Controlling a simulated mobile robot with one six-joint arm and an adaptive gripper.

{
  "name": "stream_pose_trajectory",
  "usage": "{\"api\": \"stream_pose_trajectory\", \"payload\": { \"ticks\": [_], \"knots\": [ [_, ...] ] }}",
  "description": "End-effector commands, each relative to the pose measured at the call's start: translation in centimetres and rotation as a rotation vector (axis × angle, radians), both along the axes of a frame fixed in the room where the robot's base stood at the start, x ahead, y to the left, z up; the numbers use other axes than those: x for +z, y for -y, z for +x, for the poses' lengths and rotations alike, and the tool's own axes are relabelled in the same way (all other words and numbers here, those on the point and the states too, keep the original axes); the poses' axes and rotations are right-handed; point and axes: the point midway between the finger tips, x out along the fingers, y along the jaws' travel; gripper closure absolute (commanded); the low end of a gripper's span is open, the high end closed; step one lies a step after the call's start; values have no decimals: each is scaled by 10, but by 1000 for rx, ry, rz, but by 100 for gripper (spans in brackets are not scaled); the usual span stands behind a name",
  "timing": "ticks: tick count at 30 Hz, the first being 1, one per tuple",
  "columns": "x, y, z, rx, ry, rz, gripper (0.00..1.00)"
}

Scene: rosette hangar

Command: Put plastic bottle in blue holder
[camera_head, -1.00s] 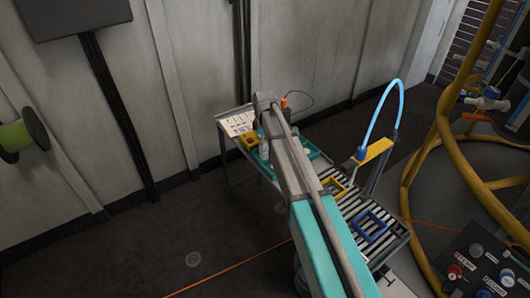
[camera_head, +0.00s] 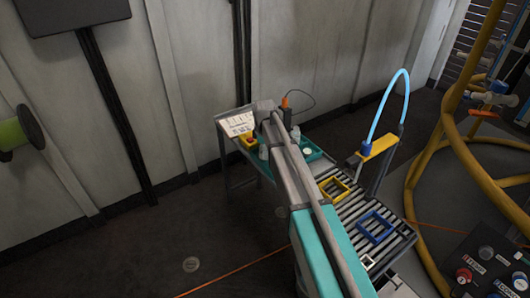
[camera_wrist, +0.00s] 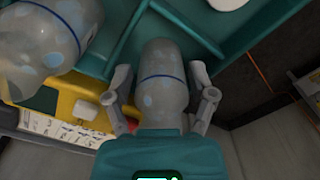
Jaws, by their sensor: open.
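A clear plastic bottle (camera_wrist: 162,78) with a blue ring and pale blue spots lies between the two fingers of my gripper (camera_wrist: 162,90) in the wrist view. The fingers are open, one on each side of it; I cannot tell whether they touch it. A second similar bottle (camera_wrist: 45,38) is at the upper left. Both are at a teal tray (camera_wrist: 185,30), which also shows in the head view (camera_head: 318,168). The blue holder (camera_head: 375,227), a square frame, sits on the roller conveyor. My arm hides the gripper in the head view.
A yellow holder (camera_head: 334,188) and a small white frame (camera_head: 368,262) are on the conveyor (camera_head: 350,210). A yellow post with a light-blue hose (camera_head: 378,146) stands beside it. Yellow pipes (camera_head: 412,170) stand at right.

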Motion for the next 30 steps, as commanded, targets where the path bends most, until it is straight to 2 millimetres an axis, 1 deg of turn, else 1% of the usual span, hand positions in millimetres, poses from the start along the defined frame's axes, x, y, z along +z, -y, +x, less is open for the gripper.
{"api": "stream_pose_trajectory", "payload": {
  "ticks": [11,15,17,18,20,21,30],
  "knots": [
    [0,0,0,0,0,0,28],
    [0,1,0,-1,0,0,54],
    [0,1,0,-1,0,0,65],
    [0,1,0,-1,0,0,68],
    [0,1,0,-1,0,0,68],
    [0,1,0,-1,0,0,73],
    [2,1,0,-1,0,0,73]
  ]
}}
